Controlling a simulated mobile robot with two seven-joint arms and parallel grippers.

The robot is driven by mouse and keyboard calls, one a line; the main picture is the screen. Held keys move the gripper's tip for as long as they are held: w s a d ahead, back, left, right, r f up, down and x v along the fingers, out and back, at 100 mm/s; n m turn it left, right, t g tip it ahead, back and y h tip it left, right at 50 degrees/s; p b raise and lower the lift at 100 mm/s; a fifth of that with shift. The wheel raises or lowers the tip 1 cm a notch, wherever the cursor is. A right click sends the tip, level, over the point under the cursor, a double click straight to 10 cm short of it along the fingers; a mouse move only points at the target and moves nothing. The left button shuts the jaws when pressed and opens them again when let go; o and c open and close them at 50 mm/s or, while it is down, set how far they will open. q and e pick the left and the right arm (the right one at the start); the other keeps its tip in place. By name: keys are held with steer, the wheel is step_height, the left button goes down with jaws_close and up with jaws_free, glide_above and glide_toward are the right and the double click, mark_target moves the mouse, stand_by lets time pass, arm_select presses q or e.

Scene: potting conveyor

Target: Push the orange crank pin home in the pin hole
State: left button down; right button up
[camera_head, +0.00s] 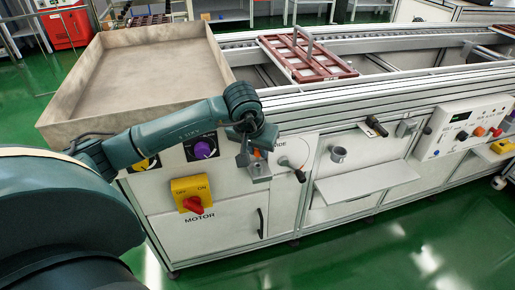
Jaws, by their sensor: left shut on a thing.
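The orange crank pin (257,153) shows as a small orange patch at the front panel of the conveyor, just below my left wrist. My left gripper (250,158) is shut on the orange crank pin, next to a small grey metal block (260,172) on the panel. The fingers and wrist hide most of the pin. The pin hole cannot be made out, and I cannot tell how deep the pin sits. My right gripper is not in view.
A dark-handled lever (291,166) is close to the right of the gripper. A purple knob (203,148) and a yellow motor switch (192,195) are to the left. A shelf (366,183) juts out at right. A large tray (140,75) stands above.

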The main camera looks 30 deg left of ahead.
mark_target(256, 153)
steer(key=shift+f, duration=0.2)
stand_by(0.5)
